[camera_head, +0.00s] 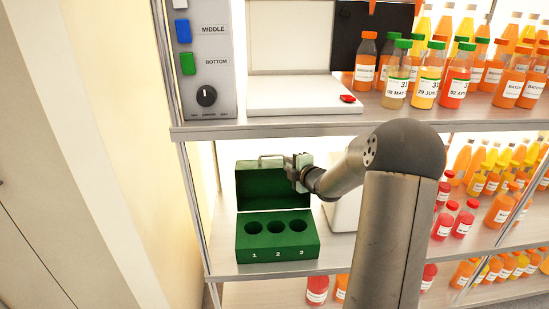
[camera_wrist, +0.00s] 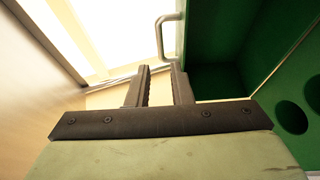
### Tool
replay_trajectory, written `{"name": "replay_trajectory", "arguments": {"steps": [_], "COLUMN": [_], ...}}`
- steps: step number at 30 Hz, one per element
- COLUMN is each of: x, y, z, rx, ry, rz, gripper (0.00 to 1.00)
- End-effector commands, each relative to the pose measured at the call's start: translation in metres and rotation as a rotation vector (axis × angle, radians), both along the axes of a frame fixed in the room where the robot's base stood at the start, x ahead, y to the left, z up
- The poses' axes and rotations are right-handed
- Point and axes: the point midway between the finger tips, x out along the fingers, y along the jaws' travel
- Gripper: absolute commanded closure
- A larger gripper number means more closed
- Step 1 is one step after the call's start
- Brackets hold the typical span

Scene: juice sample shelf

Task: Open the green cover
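The green box (camera_head: 277,249) stands on the middle shelf, with three round holes above the numbers 1, 2 and 3. Its green cover (camera_head: 258,187) is raised and stands up at the back of the box. A grey metal handle (camera_head: 270,157) is on the cover's upper edge; it also shows in the wrist view (camera_wrist: 168,32). My gripper (camera_head: 292,166) is at the cover's upper right. In the wrist view my gripper's fingers (camera_wrist: 158,74) are apart with nothing between them. The handle lies just beyond the fingertips; I cannot tell whether they touch.
Above is a shelf (camera_head: 300,128) with a control panel (camera_head: 207,60), a white device (camera_head: 300,100) and several bottles. A white object (camera_head: 343,210) stands right of the box, partly behind my arm. More bottles (camera_head: 495,185) fill the shelf at right.

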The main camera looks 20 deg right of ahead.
Motion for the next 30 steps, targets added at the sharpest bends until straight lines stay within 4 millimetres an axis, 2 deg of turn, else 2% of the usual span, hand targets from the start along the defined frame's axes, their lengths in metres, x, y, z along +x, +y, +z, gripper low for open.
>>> {"name": "replay_trajectory", "arguments": {"steps": [3,9,15,19,27,30], "x": [0.027,0.066,0.090,0.097,0.098,0.098], "y": [0.002,0.005,0.006,0.006,0.006,0.006], "z": [-0.007,-0.016,-0.022,-0.024,-0.025,-0.025], "rx": [0.002,0.001,0.000,0.000,-0.001,-0.001], "ry": [0.001,0.001,0.001,0.002,0.001,0.002], "rz": [0.002,0.001,0.001,0.000,-0.001,-0.001], "gripper": [0.80,0.80,0.80,0.80,0.80,1.00]}}
